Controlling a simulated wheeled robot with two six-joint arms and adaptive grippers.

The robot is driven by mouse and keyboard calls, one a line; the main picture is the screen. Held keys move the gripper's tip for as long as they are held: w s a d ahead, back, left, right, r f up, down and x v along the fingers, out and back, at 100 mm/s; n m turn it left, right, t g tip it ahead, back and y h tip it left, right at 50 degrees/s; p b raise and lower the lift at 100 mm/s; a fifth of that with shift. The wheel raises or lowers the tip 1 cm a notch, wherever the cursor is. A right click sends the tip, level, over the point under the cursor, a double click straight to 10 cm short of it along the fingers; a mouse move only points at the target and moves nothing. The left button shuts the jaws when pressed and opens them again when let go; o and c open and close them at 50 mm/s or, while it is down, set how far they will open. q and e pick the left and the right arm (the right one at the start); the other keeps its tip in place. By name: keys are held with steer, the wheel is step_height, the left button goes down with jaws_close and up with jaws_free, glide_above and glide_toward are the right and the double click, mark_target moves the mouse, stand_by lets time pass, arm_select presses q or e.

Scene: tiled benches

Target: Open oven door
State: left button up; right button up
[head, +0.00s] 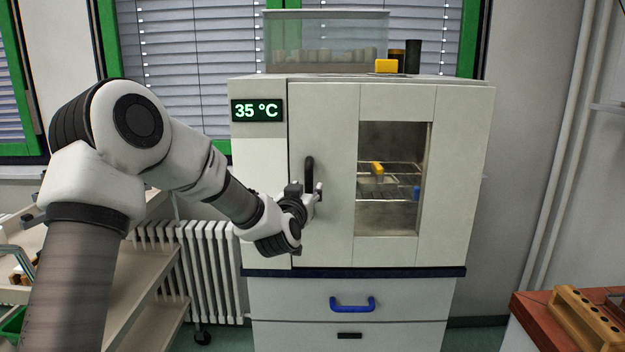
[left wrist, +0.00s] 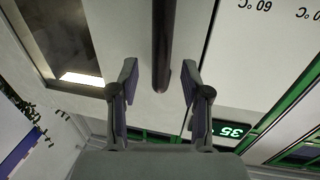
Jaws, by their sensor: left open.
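The oven (head: 325,243) is a pale cabinet with a green "35 °C" display at its upper left. Its door (head: 395,102) is closed and has a window showing wire racks inside. A dark vertical handle (head: 309,172) is on the door's left side. My left gripper (head: 318,190) is at the lower part of the handle. In the left wrist view the dark handle (left wrist: 163,45) runs down between the two open fingers of my left gripper (left wrist: 160,85), with a gap on each side. My right gripper is not in view.
A drawer with a blue handle (head: 352,304) is below the oven. A clear box (head: 325,42) and a yellow item (head: 386,66) are on top. A cart (head: 125,285) stands left, by a radiator. A brown bench (head: 540,318) with a wooden rack is at right.

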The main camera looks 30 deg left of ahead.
mark_target(308, 186)
arm_select(q)
steer(key=x, duration=0.3)
steer(key=shift+a+r+p, duration=0.1)
steer(key=shift+a+p, duration=0.05)
steer(key=shift+p, duration=0.25)
steer(key=shift+w+a, duration=0.15)
steer(key=shift+w, duration=0.35)
steer(key=shift+c, duration=0.4)
steer(key=shift+s, duration=0.1)
jaws_close()
